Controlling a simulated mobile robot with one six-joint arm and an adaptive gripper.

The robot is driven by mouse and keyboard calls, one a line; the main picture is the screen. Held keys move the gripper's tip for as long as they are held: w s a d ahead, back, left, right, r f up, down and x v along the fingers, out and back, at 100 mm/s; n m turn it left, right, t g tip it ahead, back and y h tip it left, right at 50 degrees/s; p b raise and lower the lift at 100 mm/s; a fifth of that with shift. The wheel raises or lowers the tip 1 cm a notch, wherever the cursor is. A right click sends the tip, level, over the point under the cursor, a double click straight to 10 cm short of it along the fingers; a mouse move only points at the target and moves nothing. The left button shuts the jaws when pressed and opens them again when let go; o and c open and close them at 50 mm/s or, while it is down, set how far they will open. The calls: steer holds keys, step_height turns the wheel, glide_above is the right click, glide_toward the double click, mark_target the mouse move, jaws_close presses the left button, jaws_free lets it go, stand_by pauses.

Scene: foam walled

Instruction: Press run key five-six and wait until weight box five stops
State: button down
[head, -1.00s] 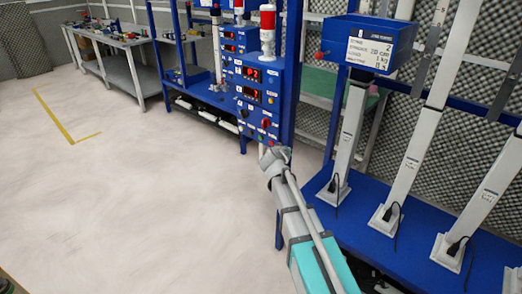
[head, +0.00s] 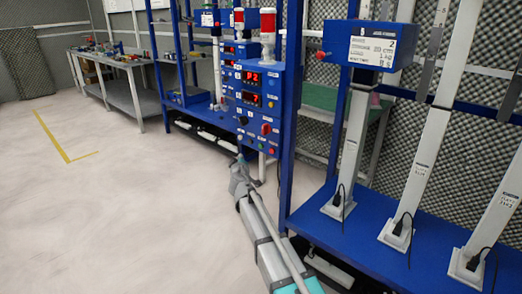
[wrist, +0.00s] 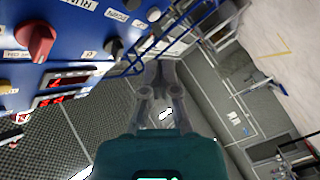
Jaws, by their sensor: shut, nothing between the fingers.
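The wrist view shows part of the panel (wrist: 60,22) close up, with a label starting RUN and dark knobs. I cannot tell which key is five-six. A blue weight box (head: 368,43) with a white label sits on a tall pale column; its number is unclear. My gripper (head: 240,163) is shut and empty, low in front of the panel; its fingers (wrist: 160,68) appear apart from the keys.
A red knob (wrist: 37,40) juts from the panel. Red-topped signal lamps (head: 268,20) stand above it. A blue rack shelf (head: 365,232) with pale columns is at right. A grey workbench (head: 112,70) is far left. The floor (head: 110,200) at left is clear.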

mark_target(261, 146)
steer(key=shift+w+d, duration=0.1)
steer(key=shift+w, duration=0.05)
steer(key=w+d, duration=0.5)
steer(key=w, duration=0.1)
steer(key=shift+w+d, duration=0.15)
steer(key=shift+w, duration=0.2)
stand_by(0.4)
